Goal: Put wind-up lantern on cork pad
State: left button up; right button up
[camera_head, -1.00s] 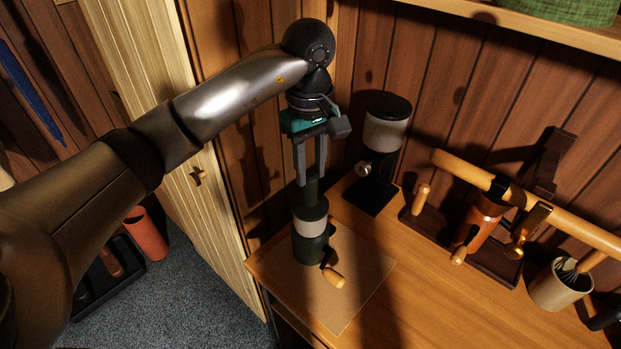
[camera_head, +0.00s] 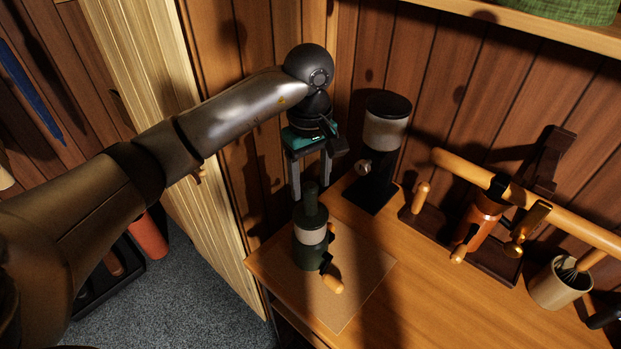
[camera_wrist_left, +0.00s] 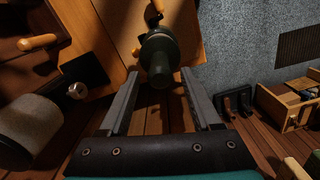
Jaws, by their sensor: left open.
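The wind-up lantern (camera_head: 311,255) is a dark green cylinder with a pale band, a narrow top and a wooden-knobbed crank. It stands upright on the cork pad (camera_head: 358,275), a thin tan square at the table's near left corner. My left gripper (camera_head: 311,188) is open, pointing down, with a finger on either side of the lantern's top and gaps visible. In the left wrist view the lantern (camera_wrist_left: 160,58) shows end-on between the spread fingertips. My right gripper is out of view.
A black grinder-like device with a pale band (camera_head: 384,133) stands close behind the pad. To the right are a dark stand with a wooden bar (camera_head: 540,210) and a beige cup (camera_head: 557,286). Wood-panelled walls close off the back and left. The table front right of the pad is clear.

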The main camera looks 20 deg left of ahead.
pick_arm(q)
jog(key=shift+r, duration=0.25)
notch_tip(320, 180, up, 12)
dwell(0.5)
jog(key=shift+f, duration=0.2)
